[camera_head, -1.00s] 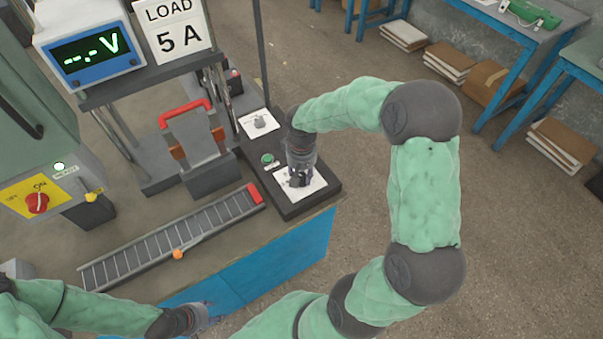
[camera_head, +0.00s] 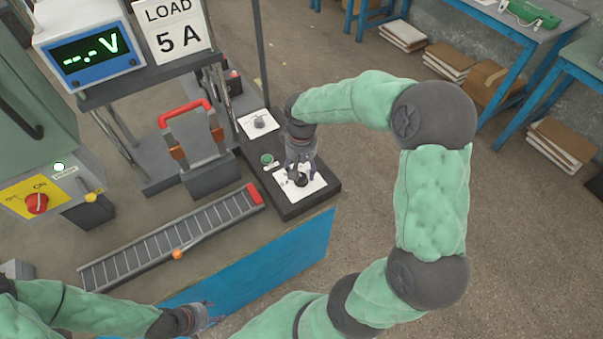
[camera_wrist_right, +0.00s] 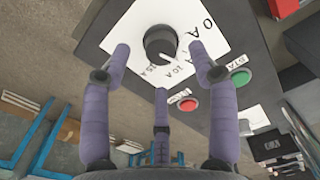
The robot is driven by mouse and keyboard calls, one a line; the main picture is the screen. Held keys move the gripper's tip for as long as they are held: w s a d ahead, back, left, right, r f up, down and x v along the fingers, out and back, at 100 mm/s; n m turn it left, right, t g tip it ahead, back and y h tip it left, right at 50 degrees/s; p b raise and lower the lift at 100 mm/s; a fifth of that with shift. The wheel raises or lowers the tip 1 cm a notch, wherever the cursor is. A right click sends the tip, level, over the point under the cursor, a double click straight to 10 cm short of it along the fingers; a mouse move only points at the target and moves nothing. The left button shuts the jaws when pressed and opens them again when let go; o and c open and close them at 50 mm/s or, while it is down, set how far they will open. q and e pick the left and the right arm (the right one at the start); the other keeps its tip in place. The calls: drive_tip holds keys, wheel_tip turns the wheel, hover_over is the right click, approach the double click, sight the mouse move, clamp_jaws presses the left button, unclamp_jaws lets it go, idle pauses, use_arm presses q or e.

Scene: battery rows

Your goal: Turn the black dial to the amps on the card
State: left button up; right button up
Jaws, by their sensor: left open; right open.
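The black dial (camera_head: 301,180) sits on a white scale plate (camera_head: 314,188) at the near end of the dark control box; it also shows in the right wrist view (camera_wrist_right: 158,40). A pale pointer on it aims lower right in that view, among printed amp labels; I cannot tell exactly which it marks. The card (camera_head: 172,30) reads LOAD 5 A. My right gripper (camera_wrist_right: 160,62) is open, its fingers spread and apart from the dial, close to it. My left gripper (camera_head: 207,318) is open at the bottom of the head view, far from the dial.
A green button (camera_wrist_right: 239,77) and a red button (camera_wrist_right: 188,103) are near the dial. A second knob (camera_head: 259,123) is farther back on the box. A display (camera_head: 95,50) reads --.- V. A red-handled clamp (camera_head: 190,135) and a roller track (camera_head: 165,240) stand to the left.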

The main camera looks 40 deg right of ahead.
sight(301, 177)
wheel_tip(301, 177, up, 8)
idle(0.4)
drive_tip(key=shift+r, duration=0.1)
wheel_tip(301, 177, down, 12)
drive_tip(key=m+p, duration=0.4)
drive_tip(key=m, duration=0.1)
drive_tip(key=shift+r, duration=0.15)
idle(0.5)
drive_tip(key=c, duration=1.1)
